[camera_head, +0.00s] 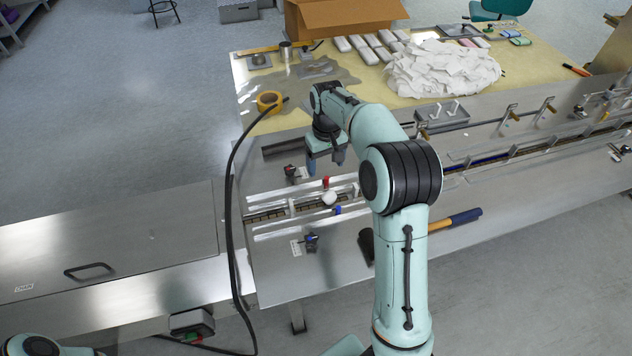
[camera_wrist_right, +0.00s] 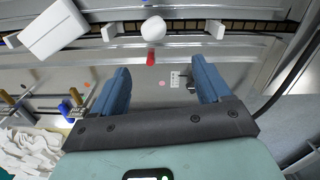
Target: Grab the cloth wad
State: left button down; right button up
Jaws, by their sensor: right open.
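A small rounded white lump, which looks like the cloth wad (camera_head: 329,198), sits on the machine's infeed channel between white lugs. In the right wrist view the wad (camera_wrist_right: 153,28) shows above and beyond the fingertips, clear of them. My right gripper (camera_head: 325,166) hangs over the machine, behind the wad in the head view. Its two blue fingers are apart with nothing between them; the open gripper also shows in the right wrist view (camera_wrist_right: 160,72). My left gripper is not in view.
A red knob (camera_head: 326,182) stands close to the wad; a white block (camera_wrist_right: 52,28) lies beside it. A mallet (camera_head: 455,220) lies right of my forearm. A black cable (camera_head: 231,190) loops at left. A white pile (camera_head: 445,70) and tape roll (camera_head: 268,101) lie on the back table.

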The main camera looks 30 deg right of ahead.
send_over(329, 194)
jog(key=f, duration=0.7)
jog(key=shift+a, duration=0.25)
jog(key=shift+w+f, duration=0.15)
jog(key=shift+f, duration=0.4)
jog(key=f, duration=0.5)
jog(key=shift+d, duration=0.35)
jog(key=shift+c, duration=0.3)
jog(key=c, duration=1)
